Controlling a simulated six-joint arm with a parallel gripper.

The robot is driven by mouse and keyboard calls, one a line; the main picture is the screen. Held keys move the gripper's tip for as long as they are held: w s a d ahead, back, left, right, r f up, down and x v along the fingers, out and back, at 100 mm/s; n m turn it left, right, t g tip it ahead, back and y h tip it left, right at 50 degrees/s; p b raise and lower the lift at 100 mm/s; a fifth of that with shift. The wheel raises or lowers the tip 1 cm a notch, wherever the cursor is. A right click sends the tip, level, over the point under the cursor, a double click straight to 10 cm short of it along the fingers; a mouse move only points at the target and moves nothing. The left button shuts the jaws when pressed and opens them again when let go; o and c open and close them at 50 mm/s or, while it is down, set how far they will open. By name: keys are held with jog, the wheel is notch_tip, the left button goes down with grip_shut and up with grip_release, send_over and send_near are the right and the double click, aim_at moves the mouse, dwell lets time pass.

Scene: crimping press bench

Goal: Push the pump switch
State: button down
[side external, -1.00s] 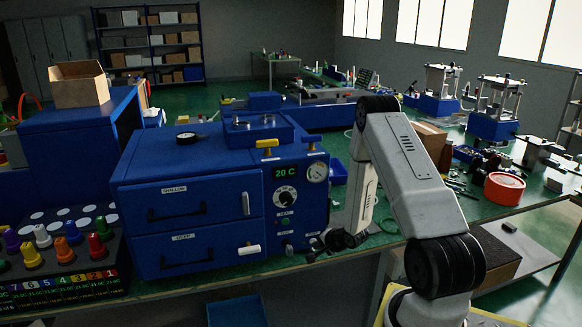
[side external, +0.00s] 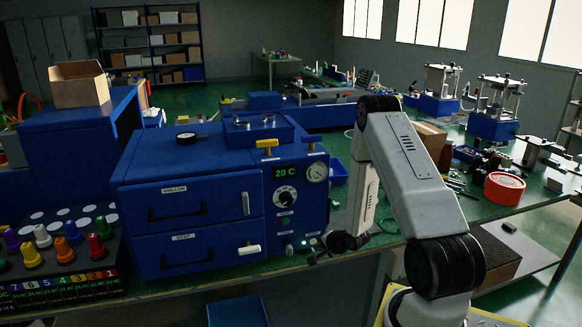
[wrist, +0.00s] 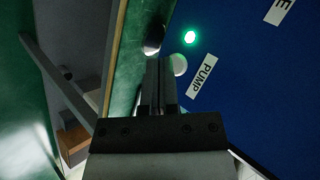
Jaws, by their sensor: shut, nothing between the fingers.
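The pump switch (wrist: 179,65) is a pale round button on the blue front panel, beside the PUMP label (wrist: 202,76) in the wrist view. A lit green lamp (wrist: 190,37) is just above it. My gripper (wrist: 160,62) is shut and empty, its fingertips close to the left of the switch; contact cannot be told. In the side view, the blue oven (side external: 225,205) stands on the bench, a small light (side external: 304,242) glows low on its panel, and my gripper (side external: 312,257) is at the panel's lower right. The switch itself is hard to make out there.
A dark round part (wrist: 153,40) lies just beyond my fingertips in the wrist view. The panel also carries a dial (side external: 285,198), a gauge (side external: 317,172) and a 20 C display (side external: 285,172). A red ring-shaped object (side external: 505,188) is on the bench to the right.

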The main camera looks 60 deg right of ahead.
jog(key=s+a, duration=0.4)
jog(key=shift+s, duration=0.15)
dwell(0.6)
